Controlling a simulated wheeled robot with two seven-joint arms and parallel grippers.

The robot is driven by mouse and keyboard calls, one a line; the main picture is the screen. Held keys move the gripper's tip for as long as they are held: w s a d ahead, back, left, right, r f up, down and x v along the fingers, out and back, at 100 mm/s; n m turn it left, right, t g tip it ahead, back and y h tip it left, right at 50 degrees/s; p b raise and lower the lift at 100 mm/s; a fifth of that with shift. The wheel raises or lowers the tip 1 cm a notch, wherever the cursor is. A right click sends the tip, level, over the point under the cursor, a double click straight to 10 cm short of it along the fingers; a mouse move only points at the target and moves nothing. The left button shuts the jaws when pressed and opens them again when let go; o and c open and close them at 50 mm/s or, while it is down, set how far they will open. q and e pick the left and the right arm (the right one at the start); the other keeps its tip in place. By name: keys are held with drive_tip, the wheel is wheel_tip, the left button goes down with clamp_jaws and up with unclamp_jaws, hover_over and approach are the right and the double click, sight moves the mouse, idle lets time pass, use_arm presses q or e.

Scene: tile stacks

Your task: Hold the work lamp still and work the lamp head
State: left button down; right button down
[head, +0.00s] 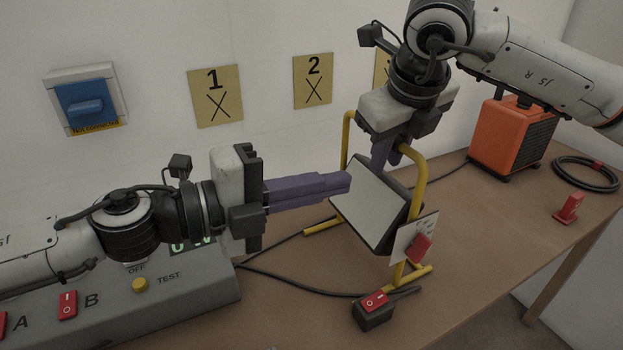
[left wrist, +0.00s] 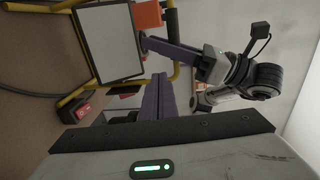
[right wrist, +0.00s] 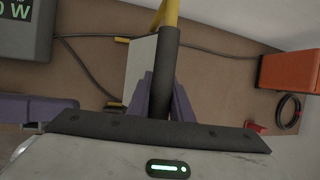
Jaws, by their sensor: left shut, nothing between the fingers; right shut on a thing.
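The work lamp has a yellow tube stand (head: 421,165) and a tilted lamp head (head: 368,200) with a pale panel in a dark frame. The panel also shows in the left wrist view (left wrist: 105,42). My right gripper (head: 382,155) is shut on the lamp's dark handle grip (right wrist: 164,70) at the top of the stand. My left gripper (head: 347,182) is shut and empty, its fingertips by the panel's left upper edge. I cannot tell whether they touch it. A white card with a red part (head: 420,247) sits at the stand's right side.
A grey control box (head: 200,285) stands at the lower left. A black box with a red switch (head: 374,305) lies before the lamp. An orange heater (head: 512,140), a coiled cable (head: 587,174) and a red piece (head: 568,209) lie right. Cables run behind the lamp.

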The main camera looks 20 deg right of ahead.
use_arm(q)
drive_tip(key=shift+s+a+r, duration=0.1)
drive_tip(key=shift+a+r, duration=0.3)
drive_tip(key=shift+a, duration=0.25)
drive_tip(key=shift+a+r, duration=0.35)
drive_tip(key=shift+a, duration=0.3)
use_arm(e)
drive_tip(key=c, duration=1.5)
unclamp_jaws()
drive_tip(key=shift+r, duration=0.15)
